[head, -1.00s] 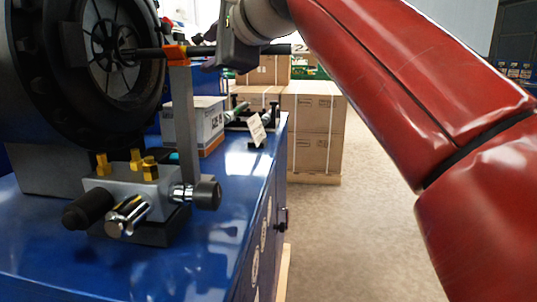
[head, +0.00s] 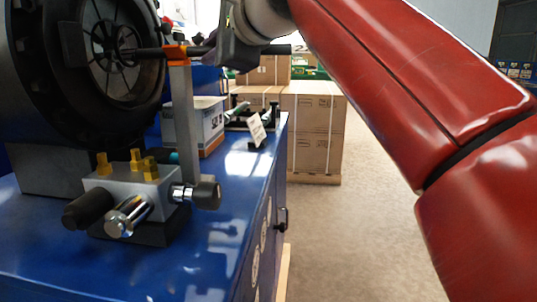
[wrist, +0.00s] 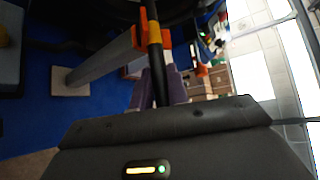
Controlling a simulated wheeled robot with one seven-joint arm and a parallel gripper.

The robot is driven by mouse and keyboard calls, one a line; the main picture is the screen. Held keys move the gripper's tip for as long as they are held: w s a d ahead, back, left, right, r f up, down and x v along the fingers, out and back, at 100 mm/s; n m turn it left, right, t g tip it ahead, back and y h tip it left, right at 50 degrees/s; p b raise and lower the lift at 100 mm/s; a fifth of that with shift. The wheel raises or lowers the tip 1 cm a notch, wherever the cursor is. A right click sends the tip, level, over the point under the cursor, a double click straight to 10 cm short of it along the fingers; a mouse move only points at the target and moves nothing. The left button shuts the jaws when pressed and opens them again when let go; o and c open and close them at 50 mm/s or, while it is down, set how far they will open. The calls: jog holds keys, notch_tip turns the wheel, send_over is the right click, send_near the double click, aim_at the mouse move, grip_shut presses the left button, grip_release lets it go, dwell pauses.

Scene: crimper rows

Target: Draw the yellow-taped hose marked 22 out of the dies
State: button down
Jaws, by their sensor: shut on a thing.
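The black hose (head: 150,53) runs level from the dies (head: 108,46) in the round crimper head, across an orange-topped rest (head: 175,52), to my gripper (head: 228,50). Its free end shows to the right of my gripper. In the wrist view the hose (wrist: 157,75) has a yellow tape band (wrist: 154,33) at the orange rest (wrist: 140,37). My gripper's purple-grey fingers (wrist: 159,92) are shut on the hose on the near side of the rest. I cannot read a number on it. I cannot tell how deep its far end sits in the dies.
The rest's grey post (head: 186,125) stands close to my gripper. A valve block (head: 130,190) with brass fittings and black knobs sits on the blue bench (head: 215,235). A white carton (head: 208,120) and a tagged rack (head: 250,122) stand behind. Stacked boxes (head: 313,130) are on the floor beyond.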

jog(key=shift+r+p, duration=0.6)
jog(key=shift+p, duration=0.05)
jog(key=shift+s+d+b, duration=0.15)
jog(key=shift+d+b, duration=0.1)
jog(key=shift+d, duration=0.9)
jog(key=shift+s+d+b, duration=0.2)
jog(key=shift+d, duration=0.9)
jog(key=shift+s+d+b, duration=0.15)
jog(key=shift+d+b, duration=0.1)
jog(key=shift+d, duration=0.9)
jog(key=shift+r+p, duration=1)
jog(key=shift+r, duration=2.45)
